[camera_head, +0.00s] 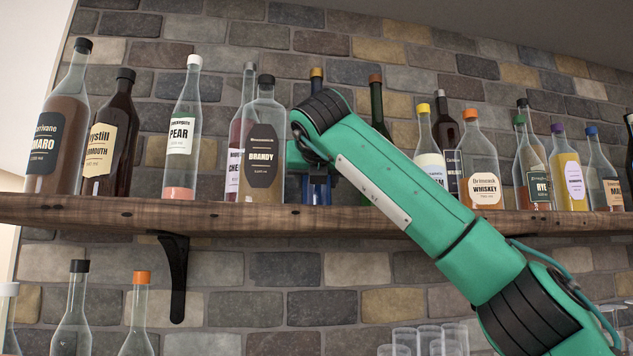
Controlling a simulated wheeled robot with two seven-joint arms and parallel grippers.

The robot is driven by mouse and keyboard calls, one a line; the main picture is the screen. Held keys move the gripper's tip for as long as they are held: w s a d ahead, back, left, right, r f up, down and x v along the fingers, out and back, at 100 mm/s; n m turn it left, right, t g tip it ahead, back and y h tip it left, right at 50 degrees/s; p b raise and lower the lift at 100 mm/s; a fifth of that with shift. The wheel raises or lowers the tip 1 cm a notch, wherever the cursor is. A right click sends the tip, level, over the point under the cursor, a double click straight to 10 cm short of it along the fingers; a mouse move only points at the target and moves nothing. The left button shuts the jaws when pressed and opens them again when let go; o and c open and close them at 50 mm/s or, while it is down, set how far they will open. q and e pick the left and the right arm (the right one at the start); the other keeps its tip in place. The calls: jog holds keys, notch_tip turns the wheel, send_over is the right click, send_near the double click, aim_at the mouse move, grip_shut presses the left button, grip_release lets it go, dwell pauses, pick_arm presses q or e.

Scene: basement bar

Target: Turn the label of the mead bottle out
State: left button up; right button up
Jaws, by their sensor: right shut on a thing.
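No label reading mead can be made out. A bottle with a gold cap (317,73) stands on the upper wooden shelf (120,211), mostly hidden behind my green right wrist. Blue shows low down at its place, below the wrist, and no label of it can be read. My right gripper (317,182) is at this bottle, shut on it; its fingers are largely hidden by my own arm. My left gripper is out of view.
The brandy bottle (262,150) stands close on the left, with the pear bottle (182,135) farther left. A dark bottle with a brown cap (376,105) is partly behind my arm. The whiskey bottle (481,165) stands to the right. Glasses (430,340) and bottles are below.

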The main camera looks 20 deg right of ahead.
jog(key=shift+d, duration=0.15)
jog(key=o, duration=0.8)
jog(key=shift+d, duration=0.1)
jog(key=shift+s+a+b, duration=0.3)
jog(key=shift+s+b, duration=0.1)
jog(key=s+b, duration=0.1)
jog(key=s+a+b, duration=0.1)
jog(key=s, duration=0.1)
jog(key=s+a, duration=0.1)
jog(key=shift+s+f+b, duration=0.1)
jog(key=shift+s+b, duration=0.25)
jog(key=shift+b, duration=0.05)
jog(key=s, duration=0.1)
jog(key=s+a+b, duration=0.1)
jog(key=s, duration=0.1)
jog(key=s+a+b, duration=0.1)
jog(key=s, duration=0.1)
jog(key=shift+s+a, duration=0.1)
jog(key=shift+a, duration=0.05)
